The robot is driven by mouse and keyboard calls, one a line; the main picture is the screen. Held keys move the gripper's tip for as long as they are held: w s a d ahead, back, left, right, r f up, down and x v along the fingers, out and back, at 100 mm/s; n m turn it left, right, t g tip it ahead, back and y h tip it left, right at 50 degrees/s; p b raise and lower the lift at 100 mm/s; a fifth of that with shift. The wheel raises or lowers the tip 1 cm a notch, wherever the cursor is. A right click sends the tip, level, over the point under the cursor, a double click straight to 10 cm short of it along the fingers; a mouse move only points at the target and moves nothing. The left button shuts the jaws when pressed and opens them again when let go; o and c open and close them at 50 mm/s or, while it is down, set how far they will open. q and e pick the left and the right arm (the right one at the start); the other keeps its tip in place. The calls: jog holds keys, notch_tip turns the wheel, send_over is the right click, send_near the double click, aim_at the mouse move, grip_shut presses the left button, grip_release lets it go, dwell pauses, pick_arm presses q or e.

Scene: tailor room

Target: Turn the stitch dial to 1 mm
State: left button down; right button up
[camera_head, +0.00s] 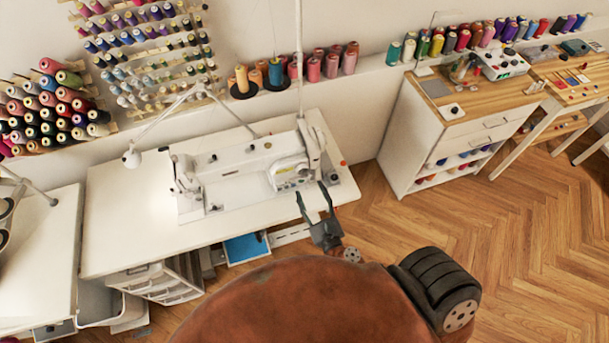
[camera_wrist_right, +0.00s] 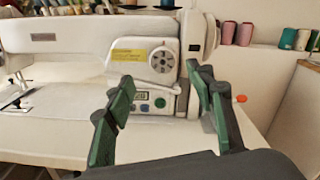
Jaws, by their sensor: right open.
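The white sewing machine (camera_head: 240,158) stands on a white table in the head view. Its right end fills the middle of the right wrist view, where the machine body (camera_wrist_right: 85,35) shows large. The round grey stitch dial (camera_wrist_right: 163,62) is on the front of that end, beside a yellow label and above a small green display; its marks are too small to read. My right gripper (camera_head: 311,190) is open and empty in front of the machine's right end. In the right wrist view its green-padded fingers (camera_wrist_right: 160,75) stand apart, with the dial between them beyond the tips. My left gripper is not in view.
The white table (camera_head: 125,220) has free room left of the machine. A thin lamp arm (camera_head: 165,120) reaches over its left part. Thread spools (camera_head: 318,66) line the wall ledge behind. An orange-red knob (camera_wrist_right: 241,98) shows right of the gripper. Drawers (camera_head: 155,280) stand below.

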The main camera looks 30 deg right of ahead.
aim_at(303, 171)
jog(key=shift+m, duration=0.3)
jog(key=p+x, duration=0.1)
jog(key=x, duration=0.6)
jog(key=shift+w+d+f+p, duration=0.2)
jog(key=shift+w+d+p, duration=0.1)
jog(key=shift+w+p, duration=0.1)
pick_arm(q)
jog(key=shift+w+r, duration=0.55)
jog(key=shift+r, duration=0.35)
pick_arm(e)
jog(key=shift+c, duration=0.6)
jog(key=c, duration=1)
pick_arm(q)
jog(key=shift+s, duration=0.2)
pick_arm(e)
jog(key=shift+c, duration=0.2)
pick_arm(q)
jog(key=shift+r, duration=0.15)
pick_arm(e)
jog(key=shift+r, duration=0.1)
